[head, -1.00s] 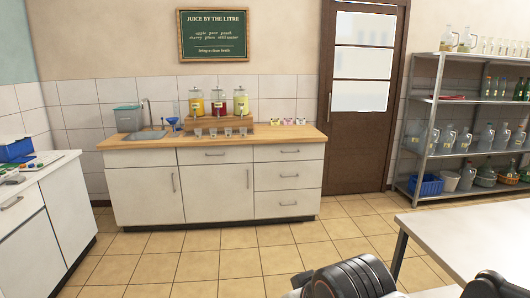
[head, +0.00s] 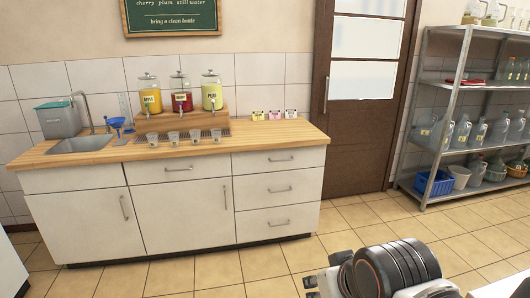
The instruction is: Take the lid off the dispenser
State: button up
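Three lidded glass dispensers stand in a row on a wooden stand (head: 205,122) at the back of the counter. The left dispenser (head: 150,98) holds yellow liquid, the middle one (head: 181,97) dark red, and the right one (head: 212,95) pale yellow-green. Each has a clear lid with a knob in place; the right lid (head: 210,73) shows most clearly. The small labels are hard to read.
Several small glasses (head: 174,138) stand in front of the stand. A sink (head: 85,144), a blue funnel (head: 117,123) and a grey bin (head: 58,119) are at the left. The wooden counter (head: 270,136) is mostly clear at the right. Open floor (head: 190,275) lies before the cabinets.

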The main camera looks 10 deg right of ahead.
aim_at(147, 76)
jog(key=i+z, duration=0.25)
jog(key=i, duration=0.25)
jog(key=i+z, duration=0.2)
jog(key=i, duration=0.35)
jog(key=i+j+z, duration=0.25)
jog(key=i, duration=0.25)
jog(key=i+j+z, duration=0.2)
jog(key=i, duration=0.3)
jog(key=i+l+z, duration=0.25)
jog(key=i+z, duration=0.6)
jog(key=i, duration=0.25)
jog(key=i+j+z, duration=0.15)
jog(key=i+z, duration=0.3)
jog(key=i+u, duration=0.1)
jog(key=i, duration=0.5)
jog(key=i+l+u, duration=0.1)
jog(key=i, duration=0.45)
jog(key=u, duration=4.05)
jog(key=i+j+u, duration=0.15)
jog(key=j, duration=0.15)
